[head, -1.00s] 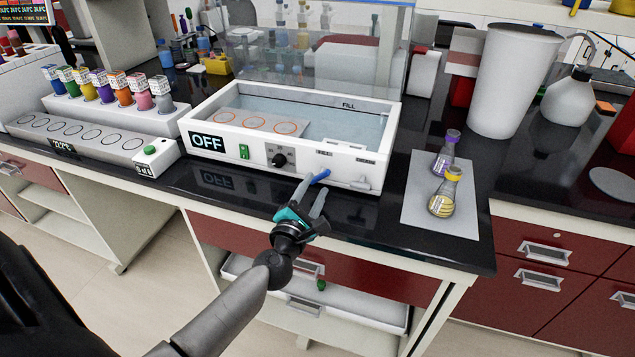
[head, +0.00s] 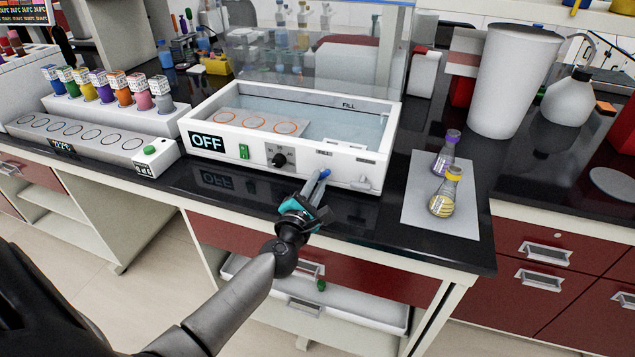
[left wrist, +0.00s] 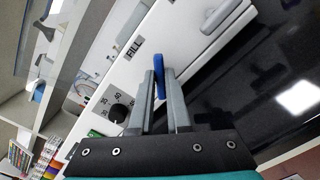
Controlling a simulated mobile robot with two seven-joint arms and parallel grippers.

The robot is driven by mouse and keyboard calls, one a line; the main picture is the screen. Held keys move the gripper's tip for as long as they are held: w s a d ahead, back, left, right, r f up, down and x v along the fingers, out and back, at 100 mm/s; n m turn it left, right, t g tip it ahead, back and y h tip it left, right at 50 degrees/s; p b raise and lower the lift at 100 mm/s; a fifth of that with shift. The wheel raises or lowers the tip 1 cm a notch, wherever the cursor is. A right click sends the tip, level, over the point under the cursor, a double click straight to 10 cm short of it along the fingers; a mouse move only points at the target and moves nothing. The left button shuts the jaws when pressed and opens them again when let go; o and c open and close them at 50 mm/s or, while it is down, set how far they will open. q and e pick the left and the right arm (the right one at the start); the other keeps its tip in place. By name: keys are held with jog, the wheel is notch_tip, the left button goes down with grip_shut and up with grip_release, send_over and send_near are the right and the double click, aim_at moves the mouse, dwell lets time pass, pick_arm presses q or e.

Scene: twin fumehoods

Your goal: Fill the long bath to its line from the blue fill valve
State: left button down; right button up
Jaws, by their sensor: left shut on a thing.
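The long bath (head: 215,123) is a white open tank on the bench with pale bluish water inside and a FILL mark on its back inner wall. Its front display reads OFF. The blue fill valve (head: 325,173) is a small lever on the front panel under a FILL label; it also shows in the left wrist view (left wrist: 159,76). My left gripper (head: 322,184) is shut on the blue lever, with a finger on each side in the left wrist view (left wrist: 160,92). The fingers hide part of the lever. My right gripper is not in view.
A black dial (head: 279,160), a green switch (head: 244,152) and a pale lever (head: 362,183) sit on the bath's front. Two flasks stand on a grey mat (head: 418,206) to the right. A rack of coloured bottles (head: 110,117) stands left. A red drawer (head: 380,277) lies below the bench edge.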

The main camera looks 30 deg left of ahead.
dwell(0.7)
pick_arm(q)
jog(key=m+p, duration=0.1)
jog(key=m, duration=0.2)
jog(key=shift+m+p, duration=0.4)
jog(key=shift+d+f+m+p, duration=0.15)
jog(key=shift+m+p, duration=0.75)
jog(key=shift+m, duration=1.7)
jog(key=c, duration=0.9)
grip_release()
jog(key=p+v, duration=0.1)
jog(key=v, duration=1.4)
jog(key=shift+s, duration=0.2)
